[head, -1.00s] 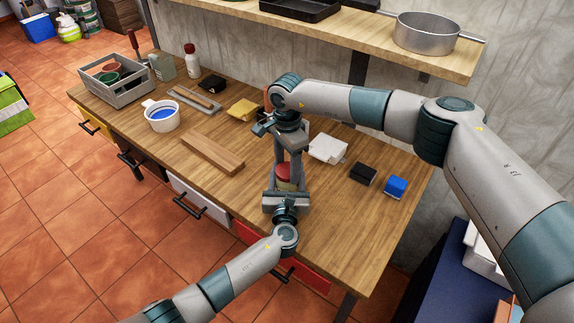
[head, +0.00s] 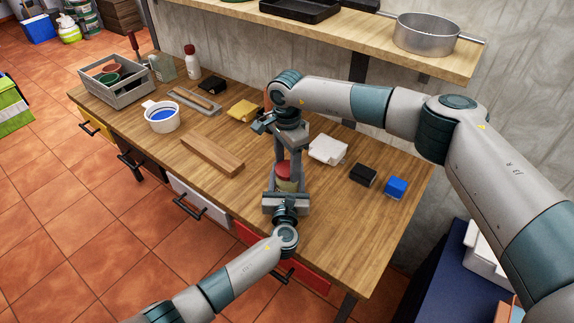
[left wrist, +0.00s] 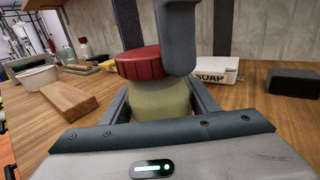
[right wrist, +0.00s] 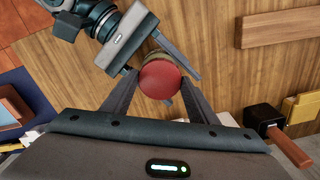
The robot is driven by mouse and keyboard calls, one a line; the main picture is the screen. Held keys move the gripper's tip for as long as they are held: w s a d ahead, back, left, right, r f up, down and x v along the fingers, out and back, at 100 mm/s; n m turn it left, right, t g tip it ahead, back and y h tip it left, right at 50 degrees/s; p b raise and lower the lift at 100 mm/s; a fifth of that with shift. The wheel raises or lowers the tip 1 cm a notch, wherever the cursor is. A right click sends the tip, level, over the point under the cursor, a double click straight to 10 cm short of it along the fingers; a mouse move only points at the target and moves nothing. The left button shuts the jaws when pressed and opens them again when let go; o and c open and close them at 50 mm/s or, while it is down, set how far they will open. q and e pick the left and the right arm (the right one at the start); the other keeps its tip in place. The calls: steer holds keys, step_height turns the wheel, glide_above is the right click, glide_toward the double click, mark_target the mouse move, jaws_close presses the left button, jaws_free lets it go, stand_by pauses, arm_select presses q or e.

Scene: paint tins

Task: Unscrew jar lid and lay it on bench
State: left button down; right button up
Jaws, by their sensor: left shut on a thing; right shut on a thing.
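A jar with a pale yellow-green body (left wrist: 160,100) stands near the front of the bench, with a red lid (right wrist: 160,80) at its top. In the left wrist view the lid (left wrist: 140,63) sits at the jar's mouth; I cannot tell how far it is unscrewed. My left gripper (head: 286,190) reaches in from the front and is shut on the jar body. My right gripper (head: 287,166) points down from above and is shut on the lid, one finger hiding part of it in the left wrist view. The wooden bench (head: 330,220) has bare room around the jar.
A wood block (head: 212,153) lies left of the jar. A white soap box (head: 328,149), a black block (head: 363,174) and a blue block (head: 396,187) lie to the right. A white cup (head: 161,115) and a grey crate (head: 113,80) stand farther left. A shelf (head: 350,30) overhangs the back.

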mark_target(287, 168)
steer(key=shift+r, duration=0.6)
steer(key=shift+r, duration=2)
arm_select(q)
steer(key=c, duration=0.6)
jaws_free()
steer(key=s, duration=1.2)
steer(key=shift+a+b, duration=0.3)
steer(key=shift+b, duration=0.05)
arm_select(e)
steer(key=shift+f, duration=0.35)
